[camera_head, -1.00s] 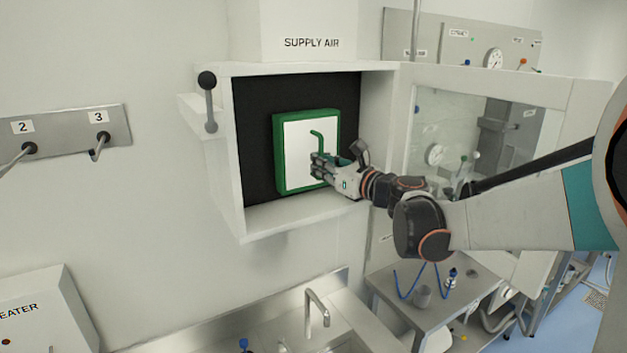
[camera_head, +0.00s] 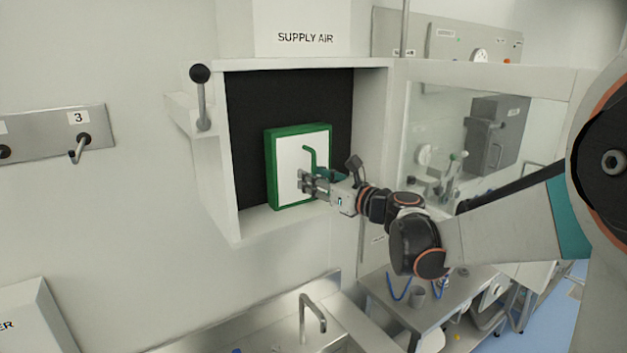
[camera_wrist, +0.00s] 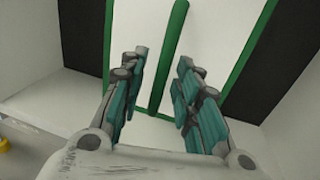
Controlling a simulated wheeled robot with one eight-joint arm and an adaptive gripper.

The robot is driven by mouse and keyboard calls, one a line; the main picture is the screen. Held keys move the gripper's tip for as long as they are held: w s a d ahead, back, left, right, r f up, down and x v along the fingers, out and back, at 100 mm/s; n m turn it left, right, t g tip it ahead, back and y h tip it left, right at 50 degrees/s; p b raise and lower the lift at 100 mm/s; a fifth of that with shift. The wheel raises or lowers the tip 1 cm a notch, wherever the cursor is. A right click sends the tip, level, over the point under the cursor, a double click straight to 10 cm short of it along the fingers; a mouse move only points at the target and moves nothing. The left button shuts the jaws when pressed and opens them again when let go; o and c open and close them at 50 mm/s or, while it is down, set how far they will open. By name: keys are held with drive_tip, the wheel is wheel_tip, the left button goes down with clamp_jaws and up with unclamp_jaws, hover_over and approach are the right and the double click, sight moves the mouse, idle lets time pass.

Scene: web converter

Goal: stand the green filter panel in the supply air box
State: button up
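The green filter panel (camera_head: 285,182), a white face in a green frame, stands inside the supply air box (camera_head: 218,187). Its lower edge appears to rest on the box floor, and it looks close to upright against the black back. Its green handle (camera_head: 309,158) faces out. My gripper (camera_head: 308,184) is at the lower part of the handle. In the wrist view the fingers (camera_wrist: 160,85) are spread, with the handle bar (camera_wrist: 169,58) between them and a gap on both sides. The panel's lower right corner is hidden behind my gripper in the head view.
The box's side walls and front lip surround my gripper. A black-knobbed lever (camera_head: 201,97) is at the box's left. A glass-windowed door (camera_head: 398,130) is at the right. A sink tap (camera_head: 312,315) and a metal side table (camera_head: 375,284) are below.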

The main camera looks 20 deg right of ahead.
drive_tip(key=shift+a, duration=0.1)
drive_tip(key=shift+r, duration=0.15)
drive_tip(key=v, duration=1.2)
drive_tip(key=shift+p, duration=0.35)
